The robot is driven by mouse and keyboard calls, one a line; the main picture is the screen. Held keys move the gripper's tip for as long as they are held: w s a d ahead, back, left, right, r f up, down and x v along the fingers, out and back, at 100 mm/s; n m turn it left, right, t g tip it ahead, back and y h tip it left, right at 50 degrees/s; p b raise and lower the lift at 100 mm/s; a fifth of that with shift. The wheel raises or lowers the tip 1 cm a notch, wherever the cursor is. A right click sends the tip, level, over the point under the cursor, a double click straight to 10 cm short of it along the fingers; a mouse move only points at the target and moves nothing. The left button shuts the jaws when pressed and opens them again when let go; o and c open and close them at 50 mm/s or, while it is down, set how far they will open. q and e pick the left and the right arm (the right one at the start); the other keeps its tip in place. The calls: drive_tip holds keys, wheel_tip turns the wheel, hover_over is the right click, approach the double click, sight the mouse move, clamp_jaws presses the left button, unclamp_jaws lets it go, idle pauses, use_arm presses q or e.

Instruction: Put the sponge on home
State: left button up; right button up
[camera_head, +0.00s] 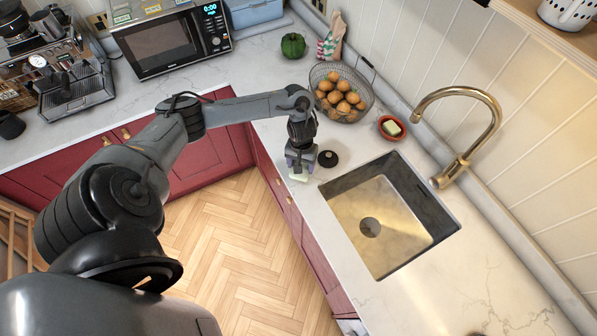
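A small pale green-white block (299,175), which looks like a sponge, is at the counter's front edge, left of the sink. My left gripper (300,168) points down right over it, with its fingertips at the block. The gripper partly hides the block, and I cannot tell whether the fingers are closed on it. A small red dish (385,134) stands behind the sink, with a pale yellow-green block (392,128) in it. My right gripper is not in view.
A dark round item (328,159) lies close to my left gripper's right side. The sink (358,252) and gold faucet (478,140) are to the right. A wire basket of round brown items (343,98) stands behind. A green pepper (293,46) and microwave (165,45) are farther back.

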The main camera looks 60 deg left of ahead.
use_arm(q)
drive_tip(key=shift+s+a+f, duration=0.2)
drive_tip(key=shift+a, duration=0.3)
drive_tip(key=shift+f, duration=2.05)
drive_tip(key=shift+f, duration=0.1)
drive_tip(key=o, duration=1)
